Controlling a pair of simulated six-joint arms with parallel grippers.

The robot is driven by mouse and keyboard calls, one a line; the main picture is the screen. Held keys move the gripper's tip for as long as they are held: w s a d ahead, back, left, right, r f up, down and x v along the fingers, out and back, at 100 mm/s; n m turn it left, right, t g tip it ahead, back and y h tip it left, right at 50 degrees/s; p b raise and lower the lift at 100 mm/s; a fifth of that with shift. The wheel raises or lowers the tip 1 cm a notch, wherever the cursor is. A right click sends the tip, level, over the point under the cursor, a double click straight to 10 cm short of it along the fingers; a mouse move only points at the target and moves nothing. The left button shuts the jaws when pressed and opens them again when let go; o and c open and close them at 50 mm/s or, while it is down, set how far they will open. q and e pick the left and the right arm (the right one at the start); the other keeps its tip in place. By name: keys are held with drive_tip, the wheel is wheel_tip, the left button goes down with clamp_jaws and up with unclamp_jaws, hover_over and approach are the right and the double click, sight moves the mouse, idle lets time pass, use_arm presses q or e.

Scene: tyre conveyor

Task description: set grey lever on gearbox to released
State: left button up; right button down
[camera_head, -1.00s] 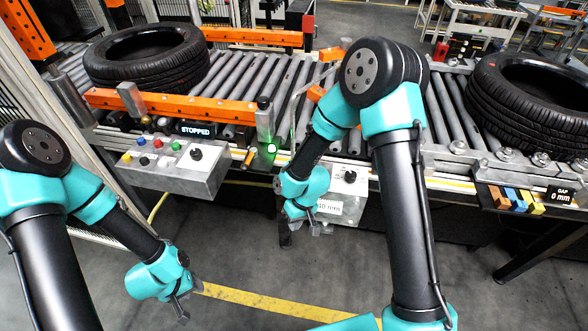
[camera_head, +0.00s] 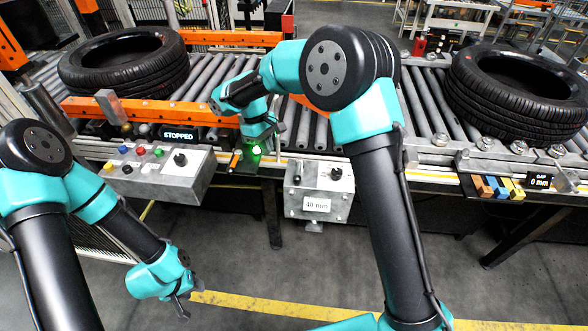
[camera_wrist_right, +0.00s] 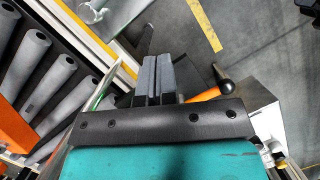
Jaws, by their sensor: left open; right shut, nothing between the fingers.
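I cannot pick out the grey lever on the gearbox with certainty. A grey post with a black top at the right end of the orange rail, seen earlier, is now hidden behind my right wrist. My right gripper (camera_head: 268,137) is at that spot, over the conveyor's front edge beside a green light (camera_head: 256,150). In the right wrist view its fingers (camera_wrist_right: 157,75) are shut and empty. My left gripper (camera_head: 184,297) is open and empty over the floor.
A button box (camera_head: 196,180) and a grey box marked 40 mm (camera_head: 338,187) hang on the conveyor front. Two tyres (camera_head: 125,65) (camera_head: 520,95) lie on the rollers (camera_head: 305,125). The orange rail (camera_head: 80,108) is left of my right gripper. The front floor is clear.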

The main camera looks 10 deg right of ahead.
sight(299, 170)
drive_tip(key=r, duration=0.2)
drive_tip(key=w+r+h, duration=0.1)
drive_tip(key=shift+d, duration=0.3)
drive_tip(key=shift+f, duration=0.1)
drive_tip(key=x, duration=0.3)
drive_tip(key=s+d+x, duration=0.1)
drive_tip(key=x, duration=0.7)
drive_tip(key=shift+s+d+r, duration=0.15)
drive_tip(key=shift+s+r, duration=0.2)
drive_tip(key=shift+r, duration=0.05)
drive_tip(key=shift+s+d+f, duration=0.1)
drive_tip(key=shift+s+d, duration=0.4)
drive_tip(key=shift+s, duration=0.1)
